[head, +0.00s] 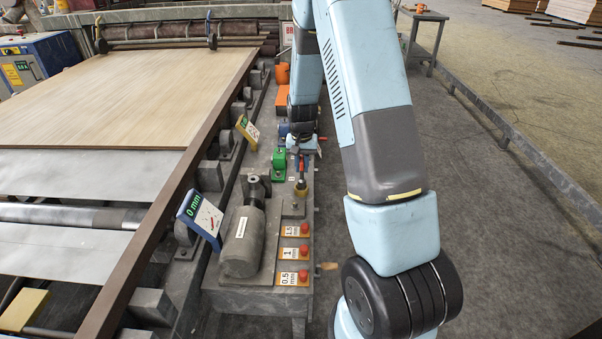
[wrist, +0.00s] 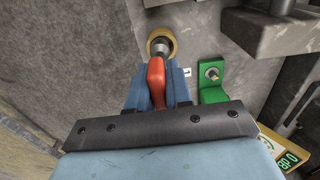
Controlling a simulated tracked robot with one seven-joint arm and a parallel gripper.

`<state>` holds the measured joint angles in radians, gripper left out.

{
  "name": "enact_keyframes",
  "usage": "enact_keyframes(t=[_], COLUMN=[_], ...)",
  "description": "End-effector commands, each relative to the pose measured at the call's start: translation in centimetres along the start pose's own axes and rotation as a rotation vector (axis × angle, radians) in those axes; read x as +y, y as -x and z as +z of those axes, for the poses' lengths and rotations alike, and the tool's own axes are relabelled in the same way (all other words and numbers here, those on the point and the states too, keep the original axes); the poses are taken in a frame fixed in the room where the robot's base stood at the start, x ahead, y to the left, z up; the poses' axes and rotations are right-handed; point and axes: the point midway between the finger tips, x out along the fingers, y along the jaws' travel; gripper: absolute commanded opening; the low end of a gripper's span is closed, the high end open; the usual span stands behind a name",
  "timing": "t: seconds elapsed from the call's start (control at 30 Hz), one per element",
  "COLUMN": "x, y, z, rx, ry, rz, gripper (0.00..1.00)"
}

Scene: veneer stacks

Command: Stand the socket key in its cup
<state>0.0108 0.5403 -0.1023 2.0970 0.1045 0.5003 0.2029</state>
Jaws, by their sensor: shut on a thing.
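The socket key has a red handle (wrist: 156,80) and a dark metal shaft. My gripper (wrist: 157,76) is shut on the red handle, with one blue finger on each side. The handle also shows in the head view (head: 302,170), beneath my arm. The yellow-rimmed cup (wrist: 173,38) is just past the fingertips in the wrist view, and it shows at the bench's right side in the head view (head: 300,193). The shaft's end lies across the cup's mouth; I cannot tell how deep it is, or whether it is inside.
A green bracket with a bolt (wrist: 212,92) stands right of the fingers in the wrist view. On the bench, a grey motor (head: 242,240) and several red buttons (head: 304,252) are nearer me. The veneer conveyor (head: 130,110) runs along the left. Open floor (head: 500,200) is at the right.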

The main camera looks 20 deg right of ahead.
Motion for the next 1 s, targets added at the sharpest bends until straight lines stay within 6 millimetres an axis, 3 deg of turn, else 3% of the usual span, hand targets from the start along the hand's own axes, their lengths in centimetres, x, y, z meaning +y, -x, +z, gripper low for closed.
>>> enact_keyframes(t=[0.23, 0.47, 0.8, 0.83, 1.0], x=[-0.3, -0.2, -0.2, -0.2, -0.2], y=[-1.1, -3.8, -4.1, -4.1, -4.1], z=[-0.8, -0.7, -0.7, -0.7, -0.7], rx=[0.000, -0.001, 0.000, 0.000, 0.000], ry=[0.000, -0.001, 0.000, 0.000, 0.000], rz=[0.000, 0.000, 0.000, 0.000, 0.000], gripper=[0.00, 0.00, 0.00, 0.20, 0.36])
